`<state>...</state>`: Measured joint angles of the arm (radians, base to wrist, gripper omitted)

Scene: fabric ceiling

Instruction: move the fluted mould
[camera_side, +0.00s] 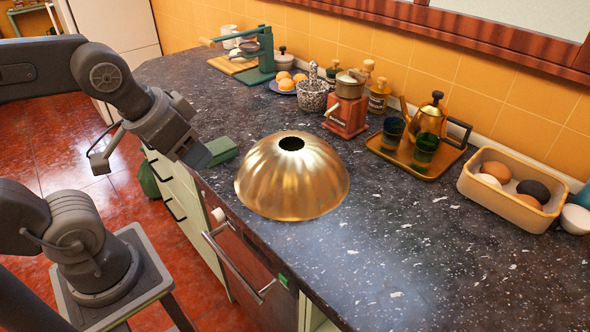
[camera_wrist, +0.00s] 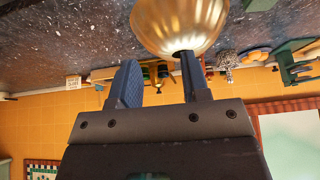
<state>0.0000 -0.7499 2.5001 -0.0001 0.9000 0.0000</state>
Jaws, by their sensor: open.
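The fluted mould (camera_side: 292,180) is a shiny gold dome with a dark hole at its top. It stands on the dark speckled worktop, near the front edge, in the side view. It also shows at the top of the wrist view (camera_wrist: 178,22), where the picture is upside down. My gripper (camera_side: 204,156) is to the left of the mould in the side view, apart from it. In the wrist view its two fingers (camera_wrist: 158,66) stand apart with nothing between them. The right finger's tip overlaps the mould's hole in that picture.
A green block (camera_side: 221,150) lies between my gripper and the mould. Behind the mould stand a red grinder (camera_side: 346,115), a speckled mortar (camera_side: 312,96) and a tray (camera_side: 415,160) with glasses and a kettle. An egg box (camera_side: 512,190) is at right. The front right worktop is clear.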

